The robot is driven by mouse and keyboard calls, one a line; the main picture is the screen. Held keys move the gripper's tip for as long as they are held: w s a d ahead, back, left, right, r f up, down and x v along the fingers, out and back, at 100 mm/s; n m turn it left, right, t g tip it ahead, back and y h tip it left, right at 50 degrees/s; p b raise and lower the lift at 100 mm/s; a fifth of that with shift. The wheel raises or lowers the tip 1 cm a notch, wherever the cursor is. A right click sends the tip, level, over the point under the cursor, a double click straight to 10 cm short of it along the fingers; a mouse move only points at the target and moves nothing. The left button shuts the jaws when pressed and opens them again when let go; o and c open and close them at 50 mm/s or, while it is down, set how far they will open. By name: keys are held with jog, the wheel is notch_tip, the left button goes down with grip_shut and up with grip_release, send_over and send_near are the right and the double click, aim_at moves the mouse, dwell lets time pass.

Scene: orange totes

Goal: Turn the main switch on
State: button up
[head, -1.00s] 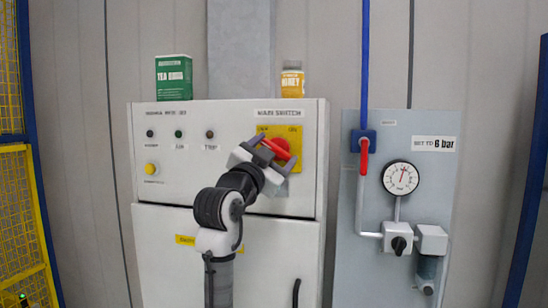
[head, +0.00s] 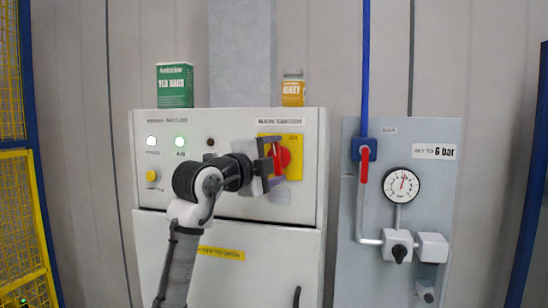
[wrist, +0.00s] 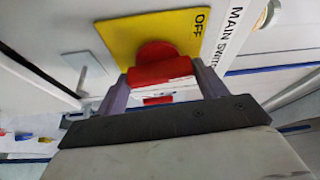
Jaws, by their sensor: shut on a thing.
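The main switch is a red rotary handle (head: 285,157) on a yellow plate (head: 295,172), at the upper right of the grey cabinet front. My gripper (head: 274,160) is at the switch from the left, with its fingers either side of the handle, and hides part of it. In the wrist view the red handle (wrist: 160,70) sits between the two fingers (wrist: 163,84), and the word OFF shows on the yellow plate (wrist: 128,35).
A green tea box (head: 175,88) and a yellow-labelled jar (head: 293,90) stand on the cabinet top (head: 235,107). A yellow button (head: 151,175) is at left. An air panel with a gauge (head: 402,185) and red valve lever (head: 364,165) is to the right.

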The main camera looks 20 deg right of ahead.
jog(key=shift+m+g, duration=0.3)
jog(key=shift+m, duration=0.3)
jog(key=o, duration=1)
jog(key=b+v, duration=0.3)
jog(key=v, duration=1)
jog(key=shift+s+a+r+b, duration=0.2)
jog(key=shift+s+a+b, duration=0.05)
jog(key=shift+s+b, duration=0.15)
